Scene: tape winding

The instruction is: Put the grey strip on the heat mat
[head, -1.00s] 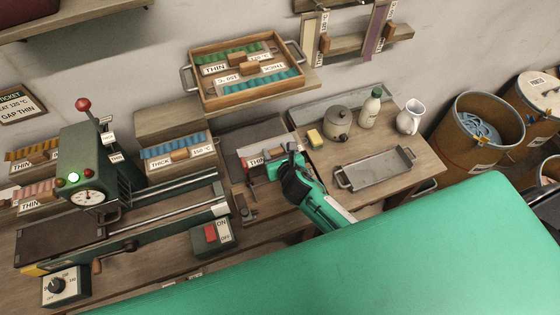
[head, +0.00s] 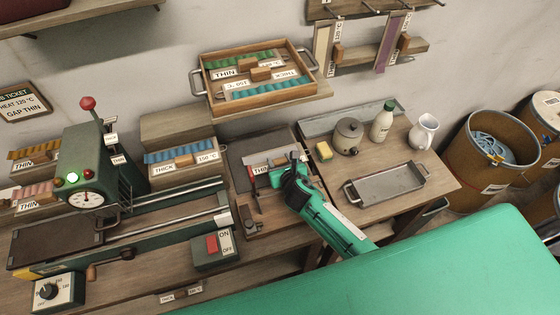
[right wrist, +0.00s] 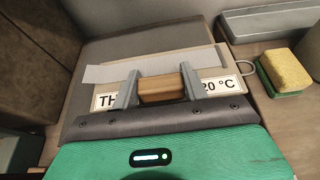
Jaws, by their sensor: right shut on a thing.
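The grey strip (right wrist: 140,71) shows in the right wrist view as a pale band along the far side of a labelled holder (right wrist: 215,86) with a wooden handle (right wrist: 162,88). My right gripper (right wrist: 158,86) is shut on that handle. In the head view my right gripper (head: 282,166) is over the dark heat mat (head: 250,146), with the holder's label (head: 260,170) beside it. The mat (right wrist: 112,49) lies under and behind the holder in the right wrist view. I cannot tell whether the holder touches the mat. My left gripper is not in view.
A green machine (head: 90,165) stands left. A wooden tray (head: 262,104) of other strips is behind.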

